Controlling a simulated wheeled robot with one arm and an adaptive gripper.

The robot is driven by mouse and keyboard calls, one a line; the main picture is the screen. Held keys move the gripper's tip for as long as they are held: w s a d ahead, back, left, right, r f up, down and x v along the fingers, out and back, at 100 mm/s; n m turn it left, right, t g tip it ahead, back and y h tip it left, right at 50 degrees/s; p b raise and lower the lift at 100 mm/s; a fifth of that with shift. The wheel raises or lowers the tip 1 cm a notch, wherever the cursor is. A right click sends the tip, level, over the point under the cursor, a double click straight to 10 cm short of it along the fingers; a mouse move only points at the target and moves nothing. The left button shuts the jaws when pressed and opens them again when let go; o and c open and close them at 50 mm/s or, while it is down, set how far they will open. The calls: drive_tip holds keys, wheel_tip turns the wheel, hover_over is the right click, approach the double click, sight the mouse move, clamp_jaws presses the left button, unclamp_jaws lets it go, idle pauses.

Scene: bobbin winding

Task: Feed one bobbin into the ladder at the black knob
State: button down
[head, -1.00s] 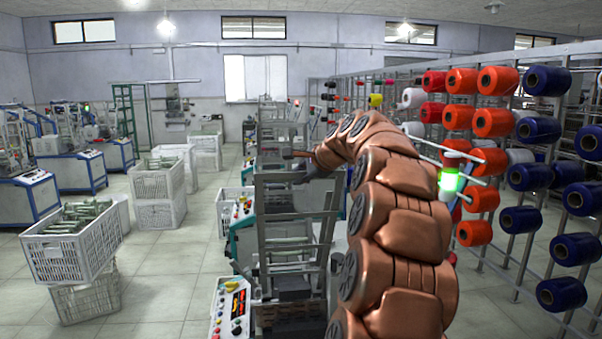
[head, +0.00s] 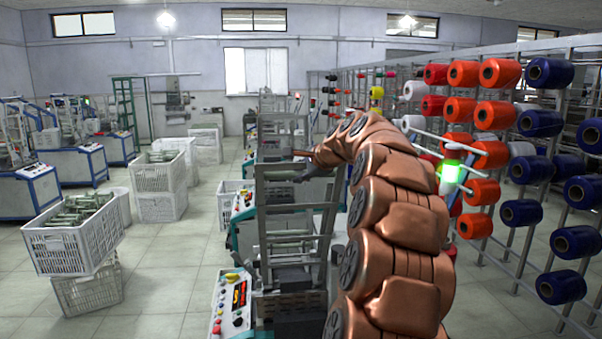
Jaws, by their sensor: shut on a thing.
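The winding machine's upright metal ladder (head: 333,212) stands at the centre, in front of my copper arm. My gripper (head: 304,175) is small and dark at the ladder's top, partly hidden by my arm. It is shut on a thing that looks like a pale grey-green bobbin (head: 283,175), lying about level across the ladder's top. I cannot tell whether the bobbin touches the rails. I cannot pick out the black knob for certain. More green bobbins (head: 82,207) lie in a white crate (head: 75,250) at the left.
A control panel (head: 233,305) with buttons is at the ladder's lower left. A lit green lamp (head: 451,176) stands right of my arm. A rack of red and blue yarn spools (head: 540,122) fills the right side. Floor (head: 165,270) is clear between crates and machine.

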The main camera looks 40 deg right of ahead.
drive_tip(key=shift+w+d+f+b, duration=0.2)
drive_tip(key=shift+w+f, duration=0.1)
drive_tip(key=shift+f, duration=0.55)
drive_tip(key=shift+w+d+f+b, duration=0.15)
drive_tip(key=shift+w+d+f, duration=0.15)
drive_tip(key=shift+f, duration=0.5)
drive_tip(key=shift+w+d+f+b, duration=0.2)
drive_tip(key=shift+w+f, duration=0.1)
drive_tip(key=shift+f, duration=0.55)
drive_tip(key=shift+f, duration=0.1)
drive_tip(key=f, duration=0.1)
drive_tip(key=w+f, duration=0.1)
drive_tip(key=d+f+b, duration=0.1)
drive_tip(key=shift+w+f, duration=0.15)
drive_tip(key=shift+f, duration=0.15)
drive_tip(key=c, duration=1)
unclamp_jaws()
drive_tip(key=shift+o, duration=0.4)
drive_tip(key=shift+o, duration=1.4)
